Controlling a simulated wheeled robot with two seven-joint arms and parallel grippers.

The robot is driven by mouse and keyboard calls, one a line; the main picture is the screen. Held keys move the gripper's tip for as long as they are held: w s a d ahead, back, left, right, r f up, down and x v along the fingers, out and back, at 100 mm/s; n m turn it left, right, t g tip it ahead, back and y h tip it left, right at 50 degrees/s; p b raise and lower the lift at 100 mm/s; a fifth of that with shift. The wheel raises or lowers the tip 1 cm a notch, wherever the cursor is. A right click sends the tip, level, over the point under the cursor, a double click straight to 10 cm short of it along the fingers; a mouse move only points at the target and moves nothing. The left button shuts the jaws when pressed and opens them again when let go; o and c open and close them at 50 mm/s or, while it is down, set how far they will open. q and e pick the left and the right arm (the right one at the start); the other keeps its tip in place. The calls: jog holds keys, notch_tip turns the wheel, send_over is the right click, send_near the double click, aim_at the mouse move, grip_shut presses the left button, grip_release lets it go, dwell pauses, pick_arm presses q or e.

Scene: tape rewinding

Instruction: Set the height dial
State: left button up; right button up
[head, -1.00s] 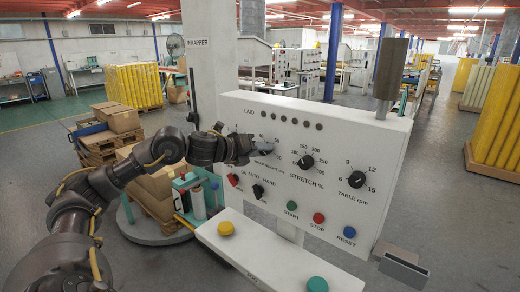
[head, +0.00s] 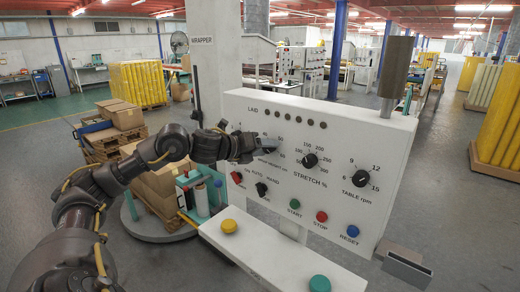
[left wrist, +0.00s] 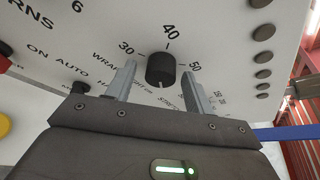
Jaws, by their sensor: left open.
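The height dial (left wrist: 161,68) is a black knob on the white panel (head: 340,125), with 30, 40 and 50 printed around it in the left wrist view. A small pale mark shows on its lower edge; I cannot tell its exact setting. The lettering below it is partly covered by my fingers. My left gripper (head: 262,144) is at the dial in the head view and hides most of it. In the left wrist view the open left gripper (left wrist: 159,72) has one finger on each side of the knob, with small gaps visible. My right gripper is not in view.
The stretch dial (head: 310,160) and table rpm dial (head: 356,178) are right of my gripper. Below are a red knob (head: 236,177), the auto-hand switch (head: 261,189) and the start (head: 295,204), stop (head: 321,216) and reset (head: 353,231) buttons. A ledge (head: 270,260) juts out beneath.

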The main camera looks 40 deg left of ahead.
pick_arm(q)
jog(key=b+v, duration=0.9)
jog(key=v, duration=0.1)
jog(key=shift+s, duration=0.35)
